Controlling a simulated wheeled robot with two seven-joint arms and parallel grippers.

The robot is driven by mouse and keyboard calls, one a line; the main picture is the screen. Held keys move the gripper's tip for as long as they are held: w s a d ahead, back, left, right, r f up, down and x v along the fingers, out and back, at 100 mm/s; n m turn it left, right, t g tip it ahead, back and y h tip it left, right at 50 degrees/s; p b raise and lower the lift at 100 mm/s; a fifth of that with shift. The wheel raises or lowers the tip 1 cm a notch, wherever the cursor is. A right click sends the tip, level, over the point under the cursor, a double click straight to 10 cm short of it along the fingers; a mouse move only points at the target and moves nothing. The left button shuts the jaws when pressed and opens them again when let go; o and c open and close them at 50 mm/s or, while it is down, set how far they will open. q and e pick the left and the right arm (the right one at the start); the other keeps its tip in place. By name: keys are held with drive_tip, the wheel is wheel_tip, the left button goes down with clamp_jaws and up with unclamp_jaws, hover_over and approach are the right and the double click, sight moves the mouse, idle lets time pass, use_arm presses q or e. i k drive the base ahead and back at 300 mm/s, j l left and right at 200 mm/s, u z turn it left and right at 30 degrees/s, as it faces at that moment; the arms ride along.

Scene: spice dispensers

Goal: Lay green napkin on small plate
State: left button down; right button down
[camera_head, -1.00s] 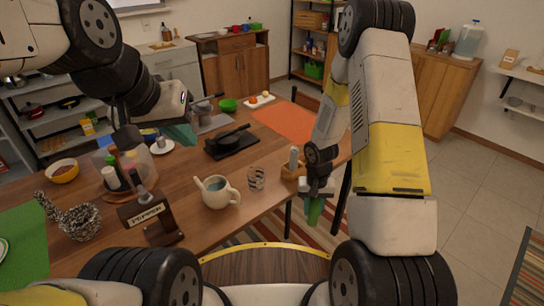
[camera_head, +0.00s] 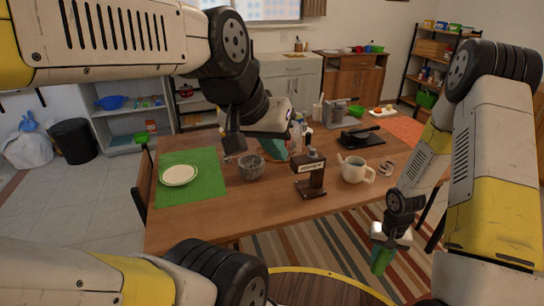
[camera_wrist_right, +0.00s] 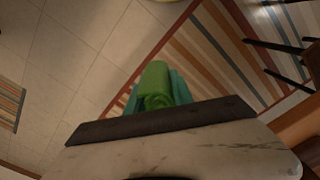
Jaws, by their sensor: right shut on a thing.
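The green napkin (camera_head: 380,263) hangs from my right gripper (camera_head: 386,247) at the lower right of the head view, beyond the table's front edge. The right wrist view shows it rolled (camera_wrist_right: 156,84) between the shut teal fingers (camera_wrist_right: 158,95). The small plate (camera_head: 179,175) is white and round, lying bare on a green placemat (camera_head: 207,180) at the table's left end. It is far to the left of my right gripper. My left gripper (camera_head: 272,150) hangs over the back of the table, right of the plate. Its fingertips are partly hidden, so its opening is unclear.
A grey woven pot (camera_head: 251,167), a dark pepper dispenser (camera_head: 309,178) and a cream teapot (camera_head: 355,170) stand on the wooden table (camera_head: 240,206) between the plate and my right gripper. A glass is right of the teapot. The table's front strip is clear.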

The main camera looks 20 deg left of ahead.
sight(178, 173)
drive_tip(key=k+j+u, duration=0.15)
drive_tip(key=u, duration=1.5)
